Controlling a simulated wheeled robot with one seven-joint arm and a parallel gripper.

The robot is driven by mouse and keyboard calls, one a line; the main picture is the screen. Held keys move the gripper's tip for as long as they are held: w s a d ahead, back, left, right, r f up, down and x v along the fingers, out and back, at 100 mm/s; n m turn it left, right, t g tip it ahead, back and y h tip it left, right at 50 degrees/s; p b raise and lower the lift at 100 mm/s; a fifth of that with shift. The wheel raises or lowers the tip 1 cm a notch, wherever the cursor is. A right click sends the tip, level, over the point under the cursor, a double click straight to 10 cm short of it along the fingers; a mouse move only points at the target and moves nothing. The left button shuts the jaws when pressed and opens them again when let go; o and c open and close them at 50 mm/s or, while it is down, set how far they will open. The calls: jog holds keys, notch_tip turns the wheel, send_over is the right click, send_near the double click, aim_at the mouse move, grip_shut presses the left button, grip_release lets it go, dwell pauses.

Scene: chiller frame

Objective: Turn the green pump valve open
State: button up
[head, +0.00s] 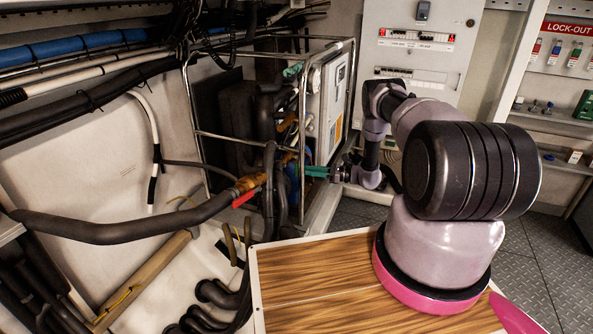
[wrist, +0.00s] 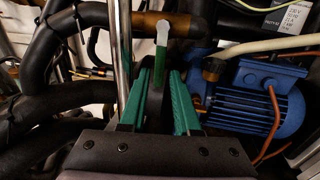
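The green pump valve handle (wrist: 160,62) shows in the wrist view, just beyond my fingertips. It stands roughly upright, with a pale top end, in front of a brown, brass-coloured pipe section. My gripper (wrist: 158,88) has green fingers that are spread apart, one on each side below the handle. I see no clear contact with the handle. In the head view my gripper (head: 317,172) is at the right side of the metal frame, pointing left into it. The pump valve itself is hard to make out there, among pipes and frame bars.
A blue pump motor (wrist: 255,98) lies right of my gripper. A metal frame post (wrist: 123,45) stands close to my left finger. Thick black pipes (wrist: 70,105) crowd the left. In the head view, a red handle (head: 245,197) sits on the pipe left of the frame.

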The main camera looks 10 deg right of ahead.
aim_at(297, 169)
jog(key=shift+x, duration=2.65)
grip_shut()
